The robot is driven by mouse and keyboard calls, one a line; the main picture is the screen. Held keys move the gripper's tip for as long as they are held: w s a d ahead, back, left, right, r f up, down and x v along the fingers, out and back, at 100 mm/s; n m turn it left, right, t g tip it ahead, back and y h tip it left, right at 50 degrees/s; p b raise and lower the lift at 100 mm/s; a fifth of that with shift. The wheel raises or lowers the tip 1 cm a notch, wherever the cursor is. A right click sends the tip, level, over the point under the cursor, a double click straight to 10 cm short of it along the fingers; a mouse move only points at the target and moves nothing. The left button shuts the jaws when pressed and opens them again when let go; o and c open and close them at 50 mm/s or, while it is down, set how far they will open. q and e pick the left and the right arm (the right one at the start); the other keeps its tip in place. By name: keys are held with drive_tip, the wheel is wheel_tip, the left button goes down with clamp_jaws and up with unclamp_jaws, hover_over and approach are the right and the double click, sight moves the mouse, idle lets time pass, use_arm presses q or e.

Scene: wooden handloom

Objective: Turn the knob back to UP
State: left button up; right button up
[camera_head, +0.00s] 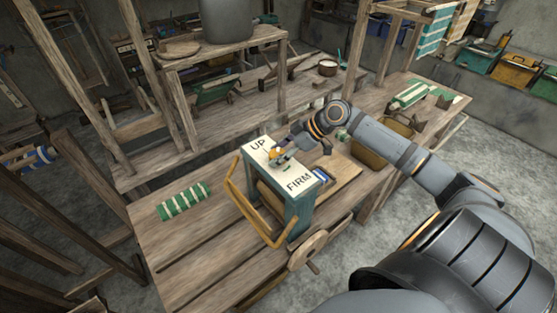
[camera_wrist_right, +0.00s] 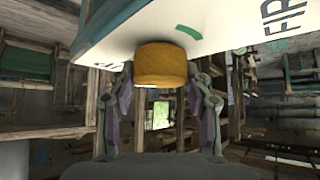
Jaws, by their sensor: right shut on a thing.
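The knob is a short orange-yellow cylinder (camera_wrist_right: 165,62) standing out from the white top plate of a teal press-like box (camera_head: 297,212). In the head view a small part of the knob (camera_head: 273,154) shows between the printed words UP and FIRM. My right gripper (camera_head: 281,154) reaches in from the right and is shut on the knob. In the right wrist view its two fingers (camera_wrist_right: 165,85) lie on either side of the knob. I cannot tell which word the knob points to. My left gripper is not in view.
The box stands on a wooden workbench (camera_head: 180,245) with a wooden bar handle (camera_head: 236,196) at its left and a wooden crank (camera_head: 308,250) at its front. A green-striped cloth roll (camera_head: 184,201) lies left of it. A wooden shelf frame (camera_head: 215,98) stands behind.

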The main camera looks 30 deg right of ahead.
drive_tip(key=n+g+b, duration=0.1)
drive_tip(key=n+y+b, duration=0.1)
drive_tip(key=shift+w+f+n+g+b, duration=0.1)
drive_tip(key=shift+f+n+g+b, duration=0.1)
drive_tip(key=shift+n+g+b, duration=0.2)
drive_tip(key=shift+a+r+n+g+y+b, duration=0.1)
drive_tip(key=shift+n+g+y+b, duration=0.25)
drive_tip(key=shift+n+g, duration=0.4)
drive_tip(key=shift+r+n, duration=0.1)
drive_tip(key=shift+n, duration=0.45)
drive_tip(key=shift+r+n+g+p, duration=0.1)
drive_tip(key=shift+n+g+p, duration=0.35)
drive_tip(key=shift+n+g, duration=0.3)
drive_tip(key=shift+n+g+p, duration=0.6)
drive_tip(key=shift+n+p, duration=0.05)
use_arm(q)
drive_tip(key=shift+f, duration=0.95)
use_arm(e)
drive_tip(key=shift+f+n, duration=0.2)
drive_tip(key=shift+n, duration=0.1)
drive_tip(key=shift+g, duration=0.3)
drive_tip(key=shift+f, duration=0.1)
